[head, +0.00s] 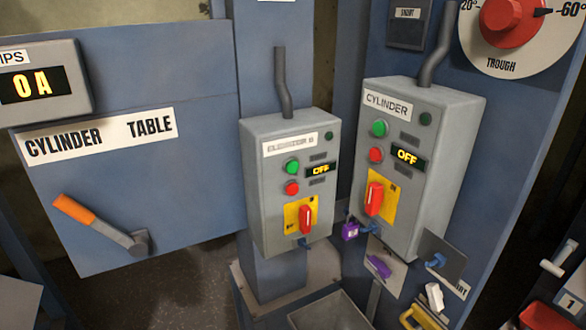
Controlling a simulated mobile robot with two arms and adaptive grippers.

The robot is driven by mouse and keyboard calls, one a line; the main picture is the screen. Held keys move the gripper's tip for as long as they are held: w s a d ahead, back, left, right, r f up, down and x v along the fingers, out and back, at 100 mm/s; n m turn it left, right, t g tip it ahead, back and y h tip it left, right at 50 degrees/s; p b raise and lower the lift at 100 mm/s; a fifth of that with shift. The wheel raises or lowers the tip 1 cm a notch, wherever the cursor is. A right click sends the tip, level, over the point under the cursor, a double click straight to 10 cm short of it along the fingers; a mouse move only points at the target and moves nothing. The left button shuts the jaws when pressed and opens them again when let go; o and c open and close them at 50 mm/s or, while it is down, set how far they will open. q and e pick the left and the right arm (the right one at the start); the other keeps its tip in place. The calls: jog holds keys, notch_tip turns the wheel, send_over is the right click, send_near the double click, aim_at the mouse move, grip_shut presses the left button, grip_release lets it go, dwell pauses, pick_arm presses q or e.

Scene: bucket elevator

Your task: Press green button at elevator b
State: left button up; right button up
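A grey control box (280,135) hangs on a blue column in the middle of the head view. Its blurred label (290,144) seems to read "ELEVATOR B". The green button (292,167) is on its front, above a red button (291,188). Its display (320,169) reads OFF. A red rotary switch (306,219) on a yellow plate sits below. Nothing covers the green button. Neither of my grippers is in view.
A similar "CYLINDER" box (425,120) stands close on the right, with its own green button (379,129) and OFF display. A purple padlock (350,231) hangs below it. An orange-handled lever (100,222) is on the "CYLINDER TABLE" panel (180,190) at left.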

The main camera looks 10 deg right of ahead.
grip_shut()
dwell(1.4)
